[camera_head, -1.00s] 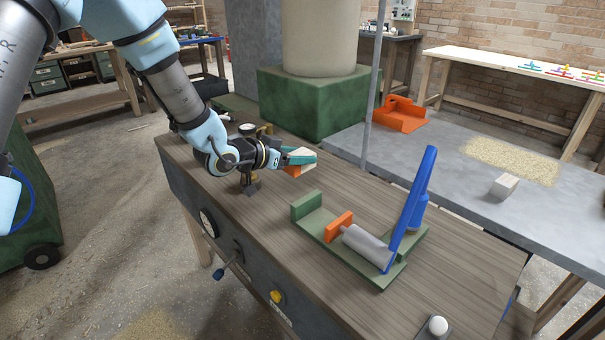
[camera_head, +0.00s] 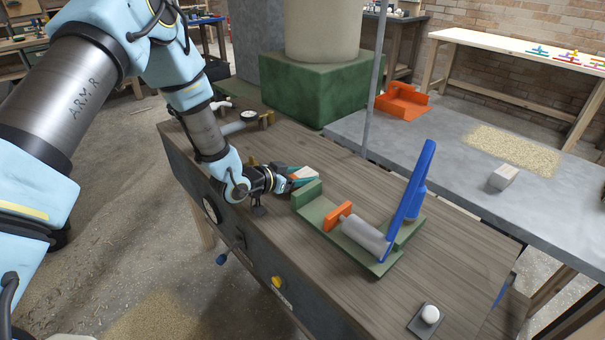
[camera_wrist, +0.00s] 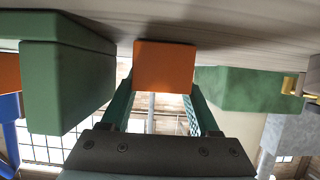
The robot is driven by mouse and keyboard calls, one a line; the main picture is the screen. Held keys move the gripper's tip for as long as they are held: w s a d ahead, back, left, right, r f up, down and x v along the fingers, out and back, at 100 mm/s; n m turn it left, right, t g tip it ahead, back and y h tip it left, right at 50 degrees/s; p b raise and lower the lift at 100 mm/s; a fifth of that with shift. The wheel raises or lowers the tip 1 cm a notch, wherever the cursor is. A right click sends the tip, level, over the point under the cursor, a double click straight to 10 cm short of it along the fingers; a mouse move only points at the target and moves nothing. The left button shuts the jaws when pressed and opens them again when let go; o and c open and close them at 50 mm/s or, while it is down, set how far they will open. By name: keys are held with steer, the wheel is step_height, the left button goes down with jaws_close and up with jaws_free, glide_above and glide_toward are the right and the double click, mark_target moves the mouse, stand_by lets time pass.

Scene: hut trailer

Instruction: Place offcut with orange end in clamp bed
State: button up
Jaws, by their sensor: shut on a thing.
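My gripper (camera_head: 302,177) is shut on a pale wooden offcut (camera_head: 307,171). In the wrist view the offcut's orange end (camera_wrist: 164,66) shows between the two fingers. The toggle clamp stands on the bench, with a green bed (camera_head: 318,212), a green end block (camera_head: 306,193), an orange pad (camera_head: 337,216) on a grey cylinder (camera_head: 364,236), and a raised blue lever (camera_head: 418,180). A gap shows between end block and pad. The gripper and offcut are just behind and left of the end block, outside the bed. The end block looms at left in the wrist view (camera_wrist: 68,80).
The wooden bench top (camera_head: 460,255) is clear right of the clamp. A white button (camera_head: 430,314) sits at its front right. A gauge (camera_head: 249,117) and pipe fittings stand at the back left. A green machine base (camera_head: 315,92) and a thin pole (camera_head: 374,80) stand behind.

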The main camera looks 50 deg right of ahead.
steer(key=shift+f, duration=0.15)
steer(key=o, duration=1.1)
steer(key=shift+r, duration=0.35)
steer(key=b+v, duration=0.3)
steer(key=v, duration=0.9)
steer(key=shift+a+f, duration=0.1)
steer(key=shift+f, duration=0.1)
